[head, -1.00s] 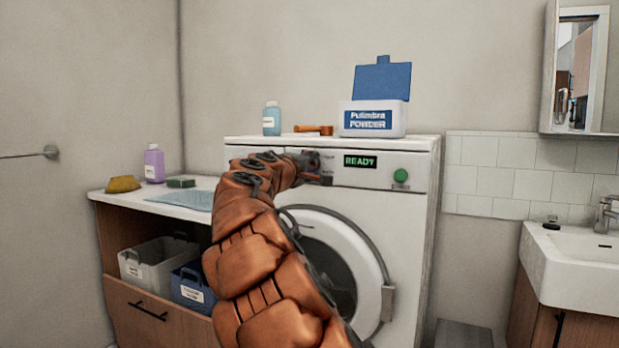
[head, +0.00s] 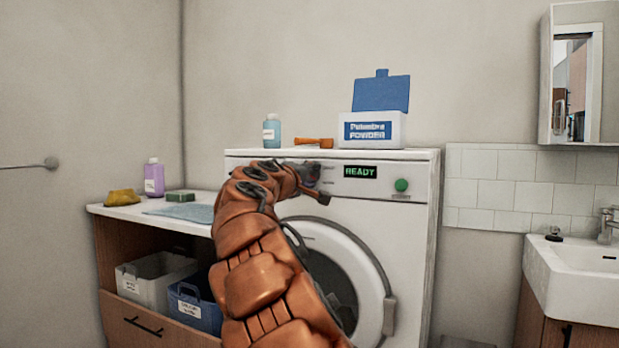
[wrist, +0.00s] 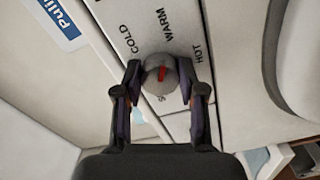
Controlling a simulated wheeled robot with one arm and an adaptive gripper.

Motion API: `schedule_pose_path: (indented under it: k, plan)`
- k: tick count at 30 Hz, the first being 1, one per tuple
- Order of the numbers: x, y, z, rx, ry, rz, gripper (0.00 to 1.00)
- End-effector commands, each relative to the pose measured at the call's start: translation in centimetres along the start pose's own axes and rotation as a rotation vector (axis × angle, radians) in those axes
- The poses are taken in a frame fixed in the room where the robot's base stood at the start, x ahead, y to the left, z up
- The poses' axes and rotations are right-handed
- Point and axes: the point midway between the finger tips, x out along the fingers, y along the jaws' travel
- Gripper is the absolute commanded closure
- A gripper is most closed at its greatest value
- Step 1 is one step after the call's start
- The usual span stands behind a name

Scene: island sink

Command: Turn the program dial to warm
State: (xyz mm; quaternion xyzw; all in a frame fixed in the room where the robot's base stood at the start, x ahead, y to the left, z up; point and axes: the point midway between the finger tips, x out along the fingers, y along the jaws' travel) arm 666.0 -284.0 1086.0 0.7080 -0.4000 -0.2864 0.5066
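The program dial (wrist: 160,75) is a round grey knob with a red mark, seen in the wrist view. The words COLD, WARM and HOT are printed in an arc around its upper side. The red mark lies nearly upright in the picture, roughly in line with WARM. My gripper (wrist: 160,72) has one fingertip on each side of the dial, and both seem to touch it. In the head view my gripper (head: 312,183) is at the washing machine's panel (head: 333,170), and my arm hides the dial.
The green READY display (head: 361,172) and a green button (head: 401,185) are right of my gripper. The round door (head: 389,300) is below.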

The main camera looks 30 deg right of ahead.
Motion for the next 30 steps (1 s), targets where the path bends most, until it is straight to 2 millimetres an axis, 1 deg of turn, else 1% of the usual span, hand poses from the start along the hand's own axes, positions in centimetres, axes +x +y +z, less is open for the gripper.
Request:
schedule_pose_path:
  k: [1, 6, 7, 15, 19, 23, 26, 30]
  plan:
    - [0.0, -0.1, 0.0, 0.0, -0.001, -0.001, 0.54]
    - [0.0, 0.0, 0.0, 0.0, 0.0, 0.0, 0.36]
    - [0.0, 0.0, 0.0, -0.001, 0.0, 0.0, 0.35]
    - [0.0, 0.0, 0.0, -0.001, 0.0, 0.0, 0.35]
    - [-0.5, 0.1, 0.0, -0.001, 0.001, 0.001, 0.35]
    - [-1.6, 0.1, 0.0, -0.002, 0.0, 0.001, 0.35]
    - [-2.9, 0.0, 0.0, -0.003, 0.001, 0.001, 0.35]
    - [-5.0, 0.2, -0.1, -0.001, 0.002, 0.003, 0.35]
